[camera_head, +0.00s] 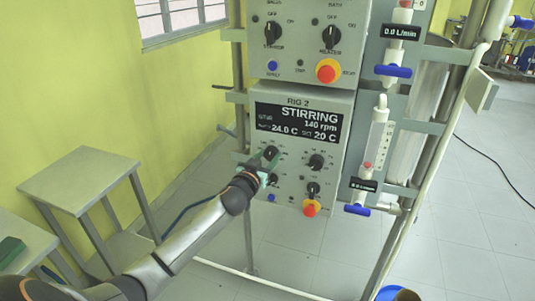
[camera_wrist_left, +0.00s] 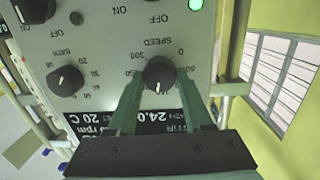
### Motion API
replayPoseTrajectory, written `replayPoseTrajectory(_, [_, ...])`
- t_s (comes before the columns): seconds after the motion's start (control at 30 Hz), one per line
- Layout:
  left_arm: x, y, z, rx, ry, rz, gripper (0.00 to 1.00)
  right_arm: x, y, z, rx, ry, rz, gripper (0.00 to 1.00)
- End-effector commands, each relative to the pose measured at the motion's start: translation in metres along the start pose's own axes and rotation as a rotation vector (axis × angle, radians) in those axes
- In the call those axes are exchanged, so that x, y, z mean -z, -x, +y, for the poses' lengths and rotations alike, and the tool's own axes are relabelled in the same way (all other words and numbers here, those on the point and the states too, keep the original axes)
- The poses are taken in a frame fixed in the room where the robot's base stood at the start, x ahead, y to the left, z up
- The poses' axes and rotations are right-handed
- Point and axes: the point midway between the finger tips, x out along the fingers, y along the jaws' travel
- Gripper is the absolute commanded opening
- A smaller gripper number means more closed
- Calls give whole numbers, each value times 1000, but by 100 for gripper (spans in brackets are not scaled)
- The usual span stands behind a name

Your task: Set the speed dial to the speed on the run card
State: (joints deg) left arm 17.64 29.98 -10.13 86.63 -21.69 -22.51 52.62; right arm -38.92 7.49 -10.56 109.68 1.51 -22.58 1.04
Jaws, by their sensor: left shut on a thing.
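The speed dial (camera_wrist_left: 160,72) is a round black knob with a white pointer mark on the grey panel of rig 2. In the left wrist view the panel appears upside down, and the pointer mark is toward the bottom of the picture. My left gripper (camera_wrist_left: 160,84) has its two green fingers on either side of the knob, shut on it. In the head view my left gripper (camera_head: 266,163) reaches the same dial (camera_head: 271,153) from the lower left. The display (camera_head: 298,122) reads "STIRRING 140 rpm", 24.0 C and set 20 C. I see no run card. My right gripper is not in view.
The bath dial (camera_head: 316,161) sits right of the speed dial. A second panel (camera_head: 300,45) is above. A flowmeter (camera_head: 377,135) stands right. Side tables (camera_head: 80,180) stand left.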

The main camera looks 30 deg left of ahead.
Motion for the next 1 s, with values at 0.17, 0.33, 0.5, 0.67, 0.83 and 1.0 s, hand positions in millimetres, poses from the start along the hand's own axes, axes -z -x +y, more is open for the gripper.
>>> replayPoseTrajectory(0.17, [2, 0, 0, 13, -166, -7, 0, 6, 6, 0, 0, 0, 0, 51])
replayPoseTrajectory(0.33, [2, 0, 1, 24, -328, -15, 0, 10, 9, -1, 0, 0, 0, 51])
replayPoseTrajectory(0.5, [2, 0, 1, 36, -489, -23, 0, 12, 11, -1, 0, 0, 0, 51])
replayPoseTrajectory(0.67, [2, 0, 2, 46, -641, -29, 0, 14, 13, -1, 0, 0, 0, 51])
replayPoseTrajectory(0.83, [2, 0, 3, 56, -802, -36, 0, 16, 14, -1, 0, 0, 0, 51])
replayPoseTrajectory(1.0, [1, 0, 3, 69, -962, -43, 0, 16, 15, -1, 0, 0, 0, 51])
